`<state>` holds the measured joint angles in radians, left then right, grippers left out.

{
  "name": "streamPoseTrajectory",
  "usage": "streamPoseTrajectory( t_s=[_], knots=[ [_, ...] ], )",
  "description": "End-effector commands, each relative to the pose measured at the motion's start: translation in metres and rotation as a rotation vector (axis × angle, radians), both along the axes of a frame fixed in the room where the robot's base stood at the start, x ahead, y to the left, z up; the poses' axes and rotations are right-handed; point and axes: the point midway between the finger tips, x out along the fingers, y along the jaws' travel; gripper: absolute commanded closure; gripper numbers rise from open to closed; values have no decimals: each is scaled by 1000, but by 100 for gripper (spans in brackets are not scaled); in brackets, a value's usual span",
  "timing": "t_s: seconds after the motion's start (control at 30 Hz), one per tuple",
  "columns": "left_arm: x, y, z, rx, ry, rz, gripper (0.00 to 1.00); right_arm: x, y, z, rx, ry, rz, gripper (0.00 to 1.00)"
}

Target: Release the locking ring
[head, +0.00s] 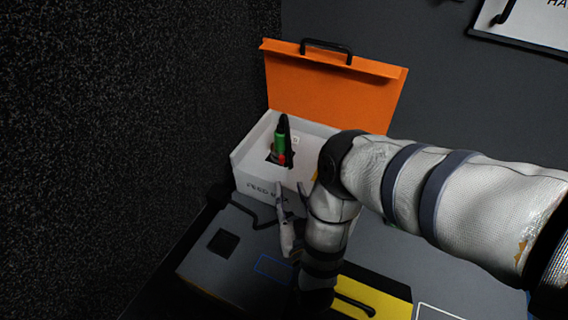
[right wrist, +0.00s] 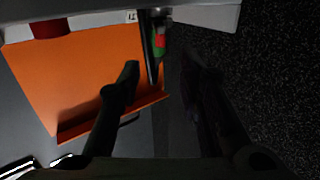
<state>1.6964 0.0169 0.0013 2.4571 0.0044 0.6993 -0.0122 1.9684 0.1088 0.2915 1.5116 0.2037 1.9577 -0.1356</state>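A green connector (head: 280,142) with a black top stands upright in a dark opening of the white box (head: 256,188). A small red part (head: 282,159) shows at its lower end. I cannot tell which part is the locking ring. My right gripper (head: 291,188) is at the box's front, with its fingers apart and empty, nearer the camera than the connector. In the right wrist view the green connector (right wrist: 158,48) and its red part (right wrist: 160,41) lie beyond the gap between the open fingertips (right wrist: 160,66), apart from them. My left gripper is not in view.
The box's orange lid (head: 325,85) stands open behind it, with a black handle (head: 326,47). A red cylinder (right wrist: 50,28) shows in the right wrist view. A dark speckled wall (head: 110,140) is on the left. A grey surface with a yellow panel (head: 375,292) lies in front.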

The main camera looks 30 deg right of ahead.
Motion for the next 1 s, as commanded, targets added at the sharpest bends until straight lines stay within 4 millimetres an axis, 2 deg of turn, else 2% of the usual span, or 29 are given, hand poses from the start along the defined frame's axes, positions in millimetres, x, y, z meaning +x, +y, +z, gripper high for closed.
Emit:
streamPoseTrajectory(
  t_s=[0.2,0.4,0.53,0.77,0.93,1.0],
  knots=[
    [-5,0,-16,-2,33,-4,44,52,-23,-2,1,1,-1,67],
    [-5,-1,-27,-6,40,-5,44,86,-38,-2,2,4,1,67],
    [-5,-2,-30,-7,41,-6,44,96,-41,0,2,4,2,67],
    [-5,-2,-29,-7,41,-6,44,97,-42,1,2,5,3,67],
    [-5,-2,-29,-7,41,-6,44,97,-42,1,2,5,3,100],
    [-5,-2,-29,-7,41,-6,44,97,-42,1,2,5,3,100]
  ],
)
